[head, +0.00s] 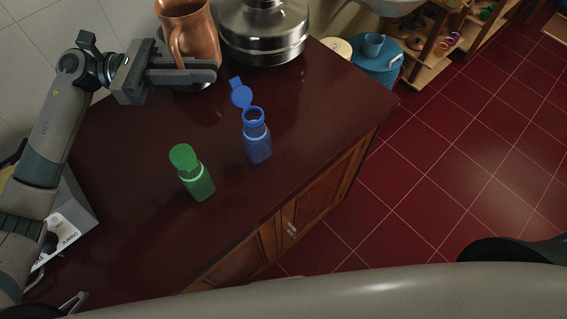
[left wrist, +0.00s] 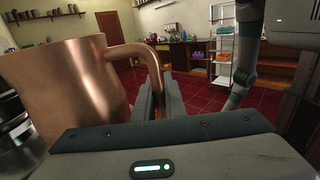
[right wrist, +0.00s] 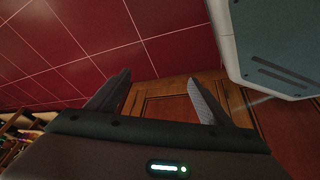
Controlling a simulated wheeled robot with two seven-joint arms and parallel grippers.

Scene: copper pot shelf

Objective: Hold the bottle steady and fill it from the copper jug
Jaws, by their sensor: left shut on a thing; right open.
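The copper jug (head: 198,38) stands at the back of the dark red counter, and it also fills the left of the left wrist view (left wrist: 65,90). My left gripper (head: 212,70) is shut on the jug's handle (left wrist: 150,65). A blue bottle (head: 257,142) stands upright on the counter with its lid flipped open. A green bottle (head: 197,182) with its cap closed stands left of it and nearer to me. My right gripper (right wrist: 158,95) is open and empty, facing a wooden cabinet front and the red floor. It is out of the head view.
A large steel pot (head: 262,35) stands right of the jug. A grey box (head: 72,215) lies at the counter's left. A blue round container (head: 375,60) and wooden shelves (head: 432,45) are beyond the counter's far end. The counter right of the blue bottle is clear.

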